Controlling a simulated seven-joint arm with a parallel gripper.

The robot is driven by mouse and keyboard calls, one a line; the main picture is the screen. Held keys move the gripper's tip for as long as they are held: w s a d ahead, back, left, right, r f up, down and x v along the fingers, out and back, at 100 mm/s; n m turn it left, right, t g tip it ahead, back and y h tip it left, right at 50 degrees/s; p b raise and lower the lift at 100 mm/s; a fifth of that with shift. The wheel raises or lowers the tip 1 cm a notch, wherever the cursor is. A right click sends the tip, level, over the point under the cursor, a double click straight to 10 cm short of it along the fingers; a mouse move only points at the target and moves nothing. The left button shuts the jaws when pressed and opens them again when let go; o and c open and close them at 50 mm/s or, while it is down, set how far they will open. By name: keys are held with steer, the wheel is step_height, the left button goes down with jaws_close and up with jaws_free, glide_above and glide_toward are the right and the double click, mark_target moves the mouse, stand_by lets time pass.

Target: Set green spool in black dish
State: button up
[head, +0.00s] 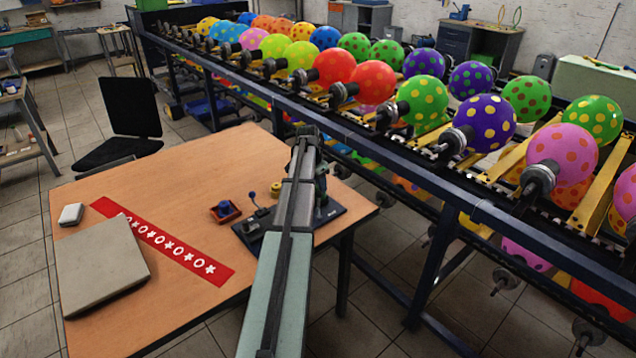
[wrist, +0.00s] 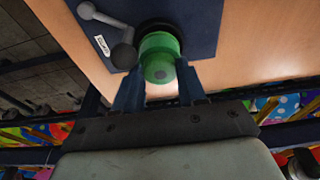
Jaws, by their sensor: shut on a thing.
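The green spool (wrist: 160,55) is between the two blue fingers of my gripper (wrist: 161,74) in the wrist view, and the gripper is shut on it. A round black part, which looks like the black dish (wrist: 158,27), shows just beyond the spool on a dark blue base plate (wrist: 203,22). The spool overlaps it in this view. I cannot tell whether the spool touches the dish or is above it.
A grey lever (wrist: 122,52) stands on the plate close to the spool. In the head view, a small tray (head: 225,211) sits left of the plate (head: 250,238) on the wooden table (head: 190,170). A balloon rack (head: 400,155) runs behind the table's right end.

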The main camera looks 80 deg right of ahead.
steer(key=o, duration=1)
steer(key=shift+f, duration=0.1)
steer(key=shift+c, duration=0.2)
step_height(320, 180, up, 14)
steer(key=w+a, duration=0.2)
steer(key=shift+f, duration=0.2)
